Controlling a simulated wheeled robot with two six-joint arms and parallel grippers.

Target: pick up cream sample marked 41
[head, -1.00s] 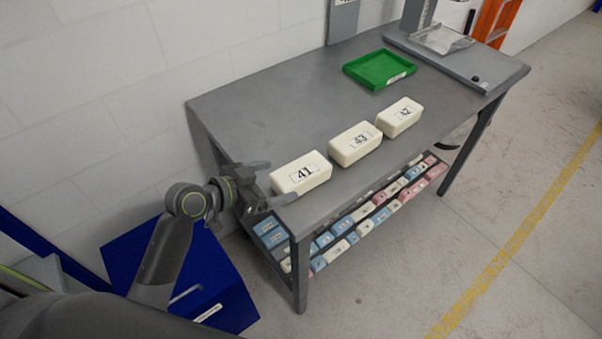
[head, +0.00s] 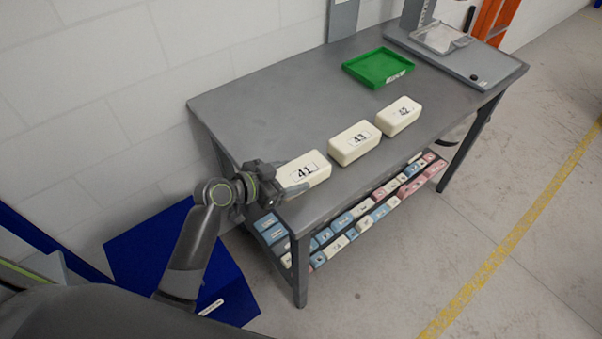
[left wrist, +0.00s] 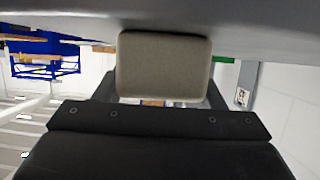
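The cream sample marked 41 (head: 312,171) is a pale block lying on the near left part of the grey table, its label facing up. My left gripper (head: 291,177) is at its left end, with one finger along each long side. In the left wrist view the end of the sample (left wrist: 164,66) fills the space between the fingers, with no clear gap on either side. The sample appears to rest on the tabletop. The fingers hide part of its left end. My right gripper is not in view.
Cream samples marked 43 (head: 354,145) and 42 (head: 399,117) lie in a row to the right. A green tray (head: 378,68) stands behind them. A grey device (head: 455,58) is at the far right end. Several coloured blocks fill the lower shelf. The table's back left is clear.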

